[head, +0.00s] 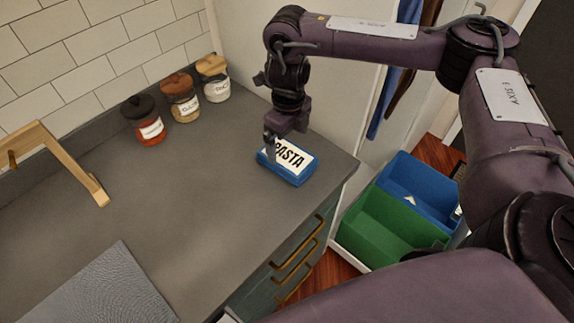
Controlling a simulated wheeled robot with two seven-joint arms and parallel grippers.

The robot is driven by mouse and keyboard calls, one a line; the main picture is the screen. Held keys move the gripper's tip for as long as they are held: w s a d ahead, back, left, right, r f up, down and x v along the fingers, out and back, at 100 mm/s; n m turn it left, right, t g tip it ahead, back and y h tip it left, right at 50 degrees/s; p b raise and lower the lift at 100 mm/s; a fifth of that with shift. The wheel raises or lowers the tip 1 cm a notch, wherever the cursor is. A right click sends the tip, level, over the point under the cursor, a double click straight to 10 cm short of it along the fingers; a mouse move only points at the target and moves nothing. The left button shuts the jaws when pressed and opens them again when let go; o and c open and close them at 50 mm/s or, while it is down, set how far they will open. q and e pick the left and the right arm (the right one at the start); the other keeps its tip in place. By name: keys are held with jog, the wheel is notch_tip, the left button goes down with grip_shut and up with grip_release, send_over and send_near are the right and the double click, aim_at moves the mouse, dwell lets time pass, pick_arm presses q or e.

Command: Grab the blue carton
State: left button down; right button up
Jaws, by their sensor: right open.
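The blue carton (296,174) lies flat on the grey counter near its right end. Its white label reads PASTA. My right gripper (271,150) points down at the carton's left side, and a finger covers part of the label's left end. The gripper is open, and I cannot tell whether it touches the carton. The far finger is hard to make out. My left gripper is not in this view.
Several jars stand by the tiled wall, including a red one (149,128). A wooden stand (91,186) is at left, a grey textured mat (103,291) in front. Green (385,228) and blue (433,189) bins stand below the counter's right edge. The counter's middle is clear.

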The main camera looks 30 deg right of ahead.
aim_at(287, 154)
notch_tip(287, 154, down, 3)
jog(key=shift+w+r, duration=0.1)
jog(key=shift+r, duration=0.05)
notch_tip(287, 154, down, 3)
jog(key=shift+p, duration=0.35)
jog(key=shift+f, duration=0.6)
jog(key=c, duration=1)
jog(key=shift+r, duration=0.1)
